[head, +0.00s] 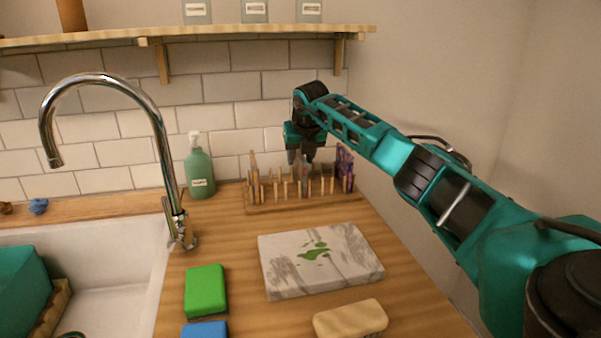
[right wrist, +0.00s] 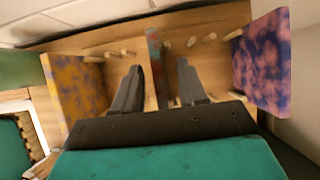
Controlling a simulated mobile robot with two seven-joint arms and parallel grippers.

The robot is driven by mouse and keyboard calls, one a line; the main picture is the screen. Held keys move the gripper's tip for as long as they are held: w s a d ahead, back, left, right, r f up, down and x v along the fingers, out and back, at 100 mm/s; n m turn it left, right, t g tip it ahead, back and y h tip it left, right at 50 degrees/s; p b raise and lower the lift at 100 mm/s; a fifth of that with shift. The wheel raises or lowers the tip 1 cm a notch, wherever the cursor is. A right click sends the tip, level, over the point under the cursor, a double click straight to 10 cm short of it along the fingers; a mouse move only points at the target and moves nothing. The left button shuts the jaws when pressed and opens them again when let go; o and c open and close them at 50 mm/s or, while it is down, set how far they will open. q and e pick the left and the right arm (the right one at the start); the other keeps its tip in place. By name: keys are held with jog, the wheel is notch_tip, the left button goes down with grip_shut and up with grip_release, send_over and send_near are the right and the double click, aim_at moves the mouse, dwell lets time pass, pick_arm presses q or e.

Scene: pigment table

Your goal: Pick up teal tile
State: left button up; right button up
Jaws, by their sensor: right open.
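A thin teal tile with reddish patches (right wrist: 154,62) stands on edge in the wooden peg rack (head: 262,208). It shows in the head view (head: 304,172) below my right gripper, partly hidden by pegs. My right gripper (head: 301,158) is open and points down over the rack. In the right wrist view its two fingers (right wrist: 160,72) are on either side of the teal tile, with a gap to it on both sides. I cannot tell how far the fingertips reach down beside it. My left gripper is not in view.
An orange-purple tile (right wrist: 78,88) and a purple-pink tile (right wrist: 265,62) stand in the rack either side. A green soap bottle (head: 199,172) is left of it. In front lie a stained marble slab (head: 285,275), a green block (head: 205,290) and a tan block (head: 350,319).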

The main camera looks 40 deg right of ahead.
jog(key=shift+f, duration=0.2)
dwell(0.6)
grip_shut()
